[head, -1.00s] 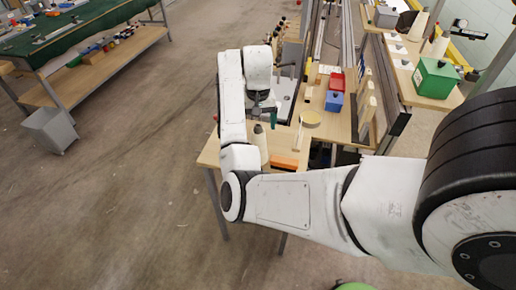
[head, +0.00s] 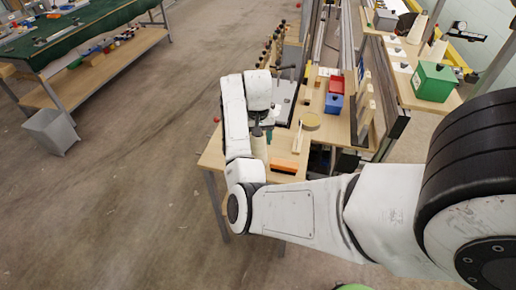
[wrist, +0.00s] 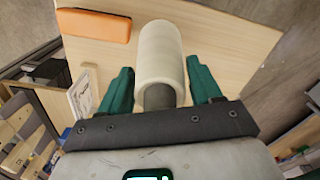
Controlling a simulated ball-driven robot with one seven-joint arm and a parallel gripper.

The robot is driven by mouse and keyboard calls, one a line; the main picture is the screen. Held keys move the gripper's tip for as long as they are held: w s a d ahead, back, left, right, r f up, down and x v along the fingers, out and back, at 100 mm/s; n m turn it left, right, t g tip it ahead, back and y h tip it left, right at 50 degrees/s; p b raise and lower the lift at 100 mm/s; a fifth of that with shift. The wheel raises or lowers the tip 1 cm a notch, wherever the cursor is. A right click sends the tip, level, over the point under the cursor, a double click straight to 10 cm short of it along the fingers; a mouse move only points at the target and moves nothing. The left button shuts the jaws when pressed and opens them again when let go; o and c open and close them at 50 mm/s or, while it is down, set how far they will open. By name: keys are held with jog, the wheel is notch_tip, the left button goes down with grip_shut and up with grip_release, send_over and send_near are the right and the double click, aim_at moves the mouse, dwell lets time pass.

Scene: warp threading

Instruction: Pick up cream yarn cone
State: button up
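The cream yarn cone (head: 259,147) stands near the left front corner of the wooden table (head: 212,153), partly hidden by my arm. In the wrist view the cream cone (wrist: 160,50) lies between the two green fingers of my gripper (wrist: 160,68), one on each side, with its far end reaching past the fingertips. Narrow gaps show beside the cone, so the gripper looks open around it. In the head view my gripper (head: 264,128) is at the cone and mostly hidden by my arm.
An orange block (head: 285,166) lies close by the cone; it also shows in the wrist view (wrist: 95,25). A green box (head: 433,82) sits on the right shelf.

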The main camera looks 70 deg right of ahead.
jog(key=c, duration=0.9)
jog(key=shift+o, duration=0.2)
jog(key=shift+r, duration=0.1)
